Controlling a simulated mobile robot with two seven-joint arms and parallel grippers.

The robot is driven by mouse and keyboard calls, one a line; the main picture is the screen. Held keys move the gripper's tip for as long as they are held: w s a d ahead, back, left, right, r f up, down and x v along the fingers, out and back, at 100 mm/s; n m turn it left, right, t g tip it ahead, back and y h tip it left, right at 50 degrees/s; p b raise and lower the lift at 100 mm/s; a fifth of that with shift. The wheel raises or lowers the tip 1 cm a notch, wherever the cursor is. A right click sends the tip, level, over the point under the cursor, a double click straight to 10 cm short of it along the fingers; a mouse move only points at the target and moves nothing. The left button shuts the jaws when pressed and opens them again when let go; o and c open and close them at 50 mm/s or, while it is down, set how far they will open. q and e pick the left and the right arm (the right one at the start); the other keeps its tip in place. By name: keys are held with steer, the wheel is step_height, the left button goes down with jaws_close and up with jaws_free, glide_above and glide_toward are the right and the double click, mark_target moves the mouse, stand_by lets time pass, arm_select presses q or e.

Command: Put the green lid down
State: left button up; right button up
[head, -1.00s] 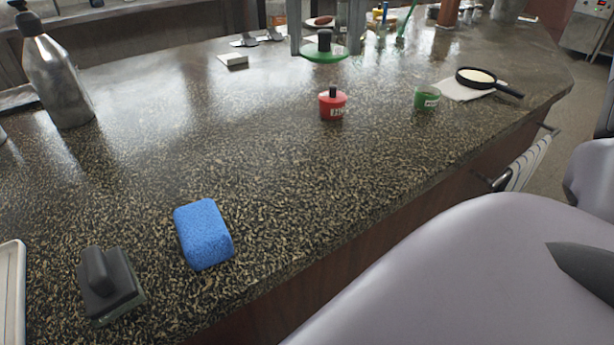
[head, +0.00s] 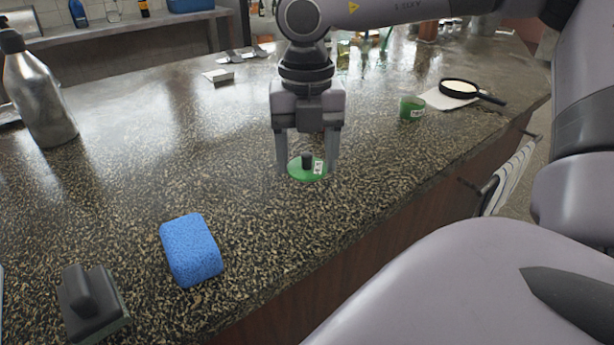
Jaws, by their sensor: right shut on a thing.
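The green lid (head: 296,174), a flat disc with a dark knob and a white label, is between the fingers of my right gripper (head: 307,164). The gripper points down and is shut on the lid, one finger at each side of its rim. The lid is low over the speckled counter (head: 250,215); I cannot tell whether it touches. A green pot (head: 412,108) with a white label stands on the counter to the right and farther back. My left gripper is not in view.
A blue sponge (head: 190,249) and a dark handled block (head: 92,303) are at the front left. A metal bottle (head: 40,95) stands at the left. A black pan (head: 458,88) lies at the back right. The counter around the lid is clear.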

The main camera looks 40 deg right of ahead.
mark_target(307, 168)
steer(key=shift+f, duration=2.1)
steer(key=shift+f+b, duration=0.2)
steer(key=shift+b, duration=0.15)
steer(key=o, duration=1)
steer(key=shift+r, duration=0.15)
steer(key=shift+r+p, duration=0.2)
steer(key=shift+p, duration=0.2)
step_height(307, 168, up, 12)
steer(key=shift+f, duration=0.1)
